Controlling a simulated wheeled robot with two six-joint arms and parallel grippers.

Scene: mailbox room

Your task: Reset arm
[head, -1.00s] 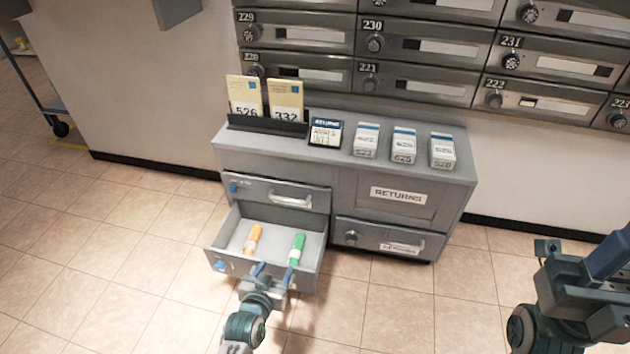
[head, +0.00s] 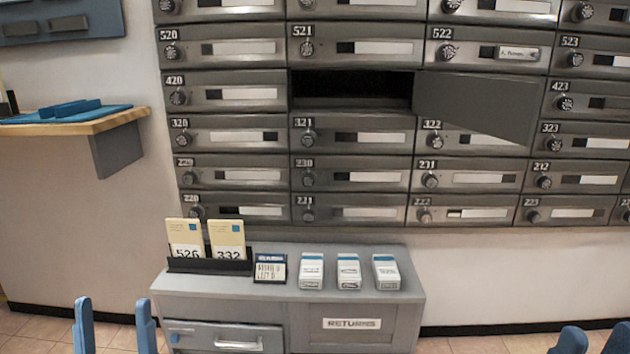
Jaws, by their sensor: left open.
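My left gripper (head: 114,322) shows at the bottom left as two upright blue fingers, apart and empty, left of the grey cabinet (head: 410,290). My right gripper (head: 593,340) shows only its blue fingertips at the bottom right corner. They are apart with nothing seen between them. Both are clear of the cabinet in the picture. My arms are below the frame. The lower drawer, seen open earlier, is out of view.
A wall of mailboxes (head: 350,174) stands behind; one box is open and dark, its door (head: 478,108) swung right. The cabinet bears two cards (head: 228,236), a small sign (head: 270,268) and three white-and-blue boxes (head: 348,272). A wooden shelf (head: 70,127) juts out at left.

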